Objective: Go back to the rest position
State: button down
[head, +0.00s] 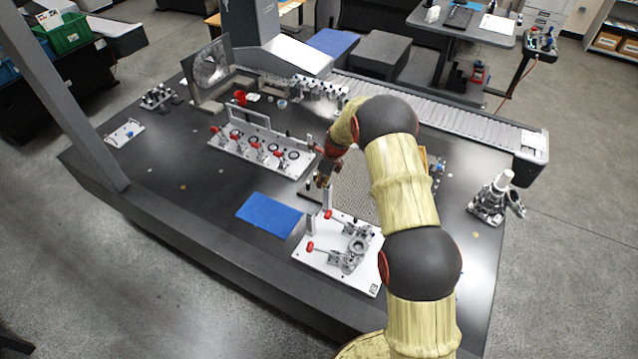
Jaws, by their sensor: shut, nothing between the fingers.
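My gripper (325,174) hangs at the end of my yellow and black arm, over the dark table, near the middle of the head view. Its fingers are small here and look closed, with nothing visible between them. It is above the area between the long white fixture plate (228,156) with red-handled clamps and the near white fixture plate (352,283). My forearm hides part of the table to the right of the gripper.
A blue mat (269,215) lies on the dark table (180,205) left of the near fixture. A grey column (70,100) rises at left. A roller conveyor (450,125) runs behind my arm. A metal device (490,200) stands at right. The table's front left is clear.

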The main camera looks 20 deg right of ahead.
jog(key=shift+r, duration=0.1)
jog(key=s+n+g, duration=0.2)
jog(key=s+n, duration=0.7)
jog(key=n, duration=0.1)
jog(key=s+a+r+n+t+b, duration=0.1)
jog(key=s+a+r+n+b, duration=0.1)
jog(key=s+r+n+b, duration=0.3)
jog(key=s+a+r+n+t+h+b, duration=0.1)
jog(key=s+r+n+b, duration=0.4)
jog(key=s+r, duration=0.5)
jog(key=s+a+r+n+t+h+b, duration=0.1)
jog(key=s+r+n+b, duration=0.4)
jog(key=s, duration=1.6)
notch_tip(320, 180, up, 4)
jog(key=shift+a+f+n+t+b, duration=0.2)
jog(key=shift+a+n+t+b, duration=0.2)
jog(key=shift+a+n+t, duration=0.7)
